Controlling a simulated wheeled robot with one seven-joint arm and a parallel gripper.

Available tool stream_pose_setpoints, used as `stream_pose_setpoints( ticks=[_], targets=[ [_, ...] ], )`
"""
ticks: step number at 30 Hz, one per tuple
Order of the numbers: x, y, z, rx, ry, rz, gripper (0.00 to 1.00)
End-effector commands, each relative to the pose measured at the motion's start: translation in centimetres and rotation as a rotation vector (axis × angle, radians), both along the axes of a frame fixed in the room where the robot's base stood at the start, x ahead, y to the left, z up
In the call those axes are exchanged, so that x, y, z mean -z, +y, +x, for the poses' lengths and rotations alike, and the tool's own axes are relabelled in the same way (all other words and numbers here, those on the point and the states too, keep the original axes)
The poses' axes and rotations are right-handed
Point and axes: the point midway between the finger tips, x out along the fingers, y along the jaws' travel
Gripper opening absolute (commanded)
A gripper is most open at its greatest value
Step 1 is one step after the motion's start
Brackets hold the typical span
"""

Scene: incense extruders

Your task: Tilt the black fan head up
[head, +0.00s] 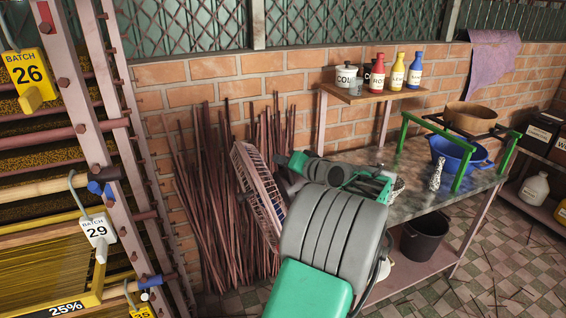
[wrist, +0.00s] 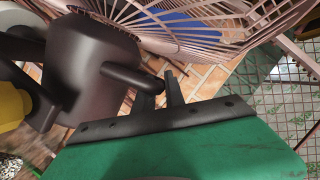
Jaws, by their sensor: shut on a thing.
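The fan head shows in the head view as a wire cage (head: 257,190), seen nearly edge-on and slanted in front of the brick wall. In the wrist view, its dark motor housing (wrist: 92,62) is at upper left, and the ribbed cage (wrist: 215,38) spans the top. A short black bar (wrist: 132,77) sticks out from the housing toward my gripper (wrist: 165,88). The dark fingers are close together at the end of this bar and shut on it. In the head view my arm partly hides the fan's lower part and the grip.
A metal-topped workbench (head: 408,170) with a blue pot (head: 455,153) stands right of the arm. Thin sticks (head: 205,200) lean on the wall behind the fan. A rack (head: 110,130) with trays stands at left. A dark bucket (head: 424,243) sits under the bench.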

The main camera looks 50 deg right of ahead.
Motion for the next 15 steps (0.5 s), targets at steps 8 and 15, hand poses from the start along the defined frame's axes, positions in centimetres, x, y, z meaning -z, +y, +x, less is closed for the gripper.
stream_pose_setpoints(
  ticks=[8,15],
  targets=[
    [0.12,-0.02,-0.04,0.001,0.002,0.002,0.00],
    [-0.26,-0.33,0.00,0.002,-0.016,0.033,0.00]
  ],
)
